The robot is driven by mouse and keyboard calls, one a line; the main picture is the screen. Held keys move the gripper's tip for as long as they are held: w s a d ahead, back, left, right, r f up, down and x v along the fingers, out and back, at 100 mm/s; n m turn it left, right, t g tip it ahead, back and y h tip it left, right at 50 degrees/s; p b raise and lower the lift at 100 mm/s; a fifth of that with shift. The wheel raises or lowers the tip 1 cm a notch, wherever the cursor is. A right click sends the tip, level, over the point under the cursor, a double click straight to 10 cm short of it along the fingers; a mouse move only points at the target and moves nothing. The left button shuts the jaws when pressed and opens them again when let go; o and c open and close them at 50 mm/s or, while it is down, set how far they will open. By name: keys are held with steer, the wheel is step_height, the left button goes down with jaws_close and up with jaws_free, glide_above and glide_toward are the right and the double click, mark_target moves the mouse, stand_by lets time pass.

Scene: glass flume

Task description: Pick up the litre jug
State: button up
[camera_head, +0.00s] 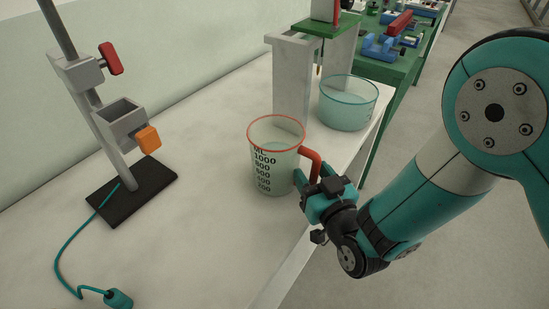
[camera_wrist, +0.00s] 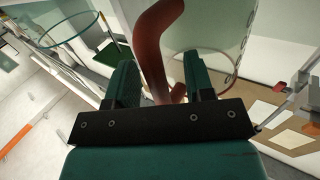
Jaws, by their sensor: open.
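The litre jug (camera_head: 273,165) stands upright on the pale bench in the head view. It is clear, with a red rim, black volume marks and a red handle (camera_head: 311,160) on its right side. My gripper (camera_head: 314,186) is at the handle, to the right of the jug. In the wrist view the jug's clear wall (camera_wrist: 215,30) shows behind the red handle (camera_wrist: 152,50). The handle's lower part passes between the two green fingers of my gripper (camera_wrist: 160,85), which are open. Whether either finger touches the handle I cannot tell.
A round glass dish (camera_head: 348,103) stands behind the jug, near the bench's right edge. A grey stand (camera_head: 292,85) is behind the jug. A clamp stand (camera_head: 122,150) with a cable is at the left. The bench's front middle (camera_head: 205,235) is clear.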

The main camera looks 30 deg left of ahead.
steer(key=shift+w+d, duration=0.1)
steer(key=shift+d, duration=0.05)
jaws_close()
steer(key=shift+r, duration=0.15)
steer(key=shift+r, duration=0.75)
step_height(320, 180, up, 18)
steer(key=p, duration=1.3)
steer(key=shift+p, duration=0.4)
